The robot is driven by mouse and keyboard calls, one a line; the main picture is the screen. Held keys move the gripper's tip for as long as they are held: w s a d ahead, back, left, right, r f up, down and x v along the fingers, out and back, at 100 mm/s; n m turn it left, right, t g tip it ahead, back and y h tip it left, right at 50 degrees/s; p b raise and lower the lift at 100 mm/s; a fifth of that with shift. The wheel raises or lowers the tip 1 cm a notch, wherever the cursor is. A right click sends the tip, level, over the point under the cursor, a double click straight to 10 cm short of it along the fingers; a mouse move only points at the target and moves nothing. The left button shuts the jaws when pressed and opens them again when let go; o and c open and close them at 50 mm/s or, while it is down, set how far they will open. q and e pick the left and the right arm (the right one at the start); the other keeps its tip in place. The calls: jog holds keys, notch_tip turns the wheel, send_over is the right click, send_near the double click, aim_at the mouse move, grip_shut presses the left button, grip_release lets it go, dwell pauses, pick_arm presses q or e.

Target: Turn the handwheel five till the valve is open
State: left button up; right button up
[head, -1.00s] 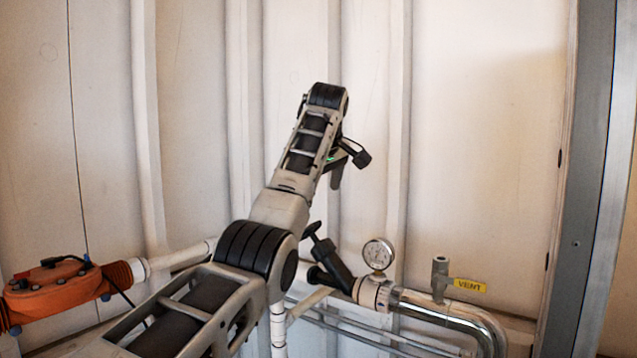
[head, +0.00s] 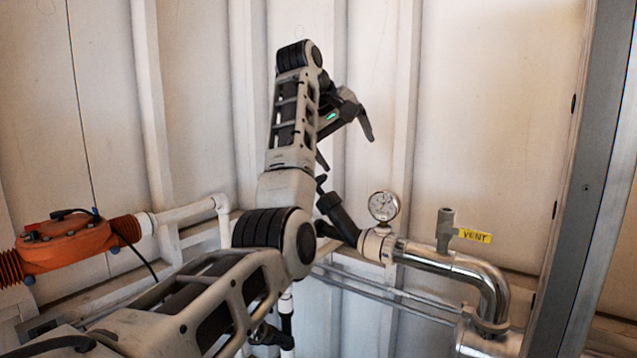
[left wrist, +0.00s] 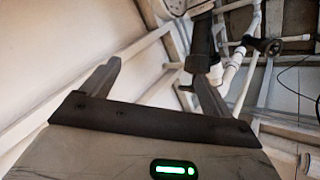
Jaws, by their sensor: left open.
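My left gripper (head: 345,142) is open and empty, above and beside the black angled valve (head: 340,215) on the pipe. Its two fingers also show apart in the left wrist view (left wrist: 153,90). A small black handwheel (head: 321,184) tops this valve, seen nearly edge-on and partly hidden by my arm. The black valve body also shows in the left wrist view (left wrist: 200,50), beyond the right finger. Another dark handwheel (head: 268,335) shows low under my arm. No number is legible on either wheel. My right gripper is out of view.
A round gauge (head: 383,206) stands right of the valve. A grey vent fitting (head: 445,230) with a yellow VENT tag (head: 475,236) sits on the bent metal pipe (head: 485,280). An orange unit (head: 65,245) is at left. A steel post (head: 590,180) bounds the right.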

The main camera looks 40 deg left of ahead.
pick_arm(q)
jog(key=s+a+f+m+t+h+b, duration=0.2)
jog(key=s+a+f+m+t+h, duration=0.1)
jog(key=a+f+t+h, duration=0.15)
jog(key=t+y+b, duration=0.1)
jog(key=t+y, duration=0.2)
jog(key=t, duration=0.3)
send_near(317, 187)
jog(key=shift+m+g, duration=0.25)
jog(key=shift+m, duration=0.15)
jog(key=w+p, duration=0.3)
jog(key=w, duration=0.6)
jog(key=shift+w+a+r, duration=0.1)
jog(key=shift+w+r, duration=0.05)
jog(key=shift+w, duration=0.8)
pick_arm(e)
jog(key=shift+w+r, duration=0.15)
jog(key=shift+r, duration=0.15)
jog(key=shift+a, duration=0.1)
